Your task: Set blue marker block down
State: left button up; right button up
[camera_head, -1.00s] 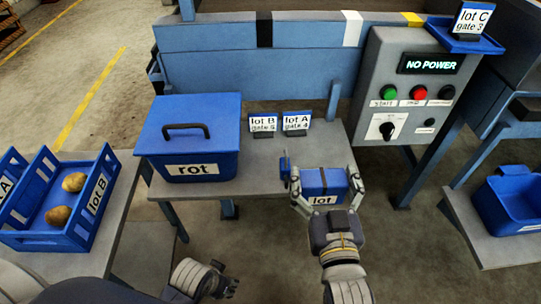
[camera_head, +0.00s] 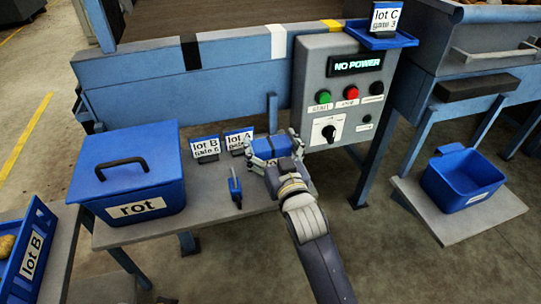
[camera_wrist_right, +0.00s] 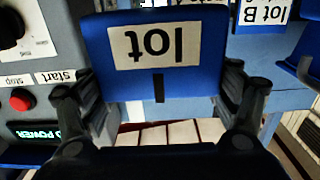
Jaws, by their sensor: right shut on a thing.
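The blue marker block (camera_head: 272,148) is held in my right gripper (camera_head: 270,163), near the right end of the grey table (camera_head: 215,203). In the right wrist view the block (camera_wrist_right: 185,82) fills the space between the two fingers, and its white "lot" label shows upside down. In the head view the gripper hides part of the block. I cannot tell whether its underside touches the table. The lot A card (camera_head: 239,139) stands just left of the block and the lot B card (camera_head: 205,147) farther left. My left gripper is not in view.
A lidded blue rot bin (camera_head: 125,185) takes up the table's left part. The control panel (camera_head: 340,95) rises close behind the gripper and reads NO POWER. An open blue bin (camera_head: 463,180) sits at right.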

aim_at(273, 161)
notch_tip(273, 161, down, 3)
jog(key=shift+r+b, duration=0.2)
jog(key=shift+b, duration=0.3)
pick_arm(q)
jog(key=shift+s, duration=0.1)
pick_arm(e)
jog(key=shift+f, duration=0.3)
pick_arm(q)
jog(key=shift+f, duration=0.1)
pick_arm(e)
jog(key=shift+f, duration=0.15)
jog(key=o, duration=1.2)
jog(key=shift+s, duration=0.1)
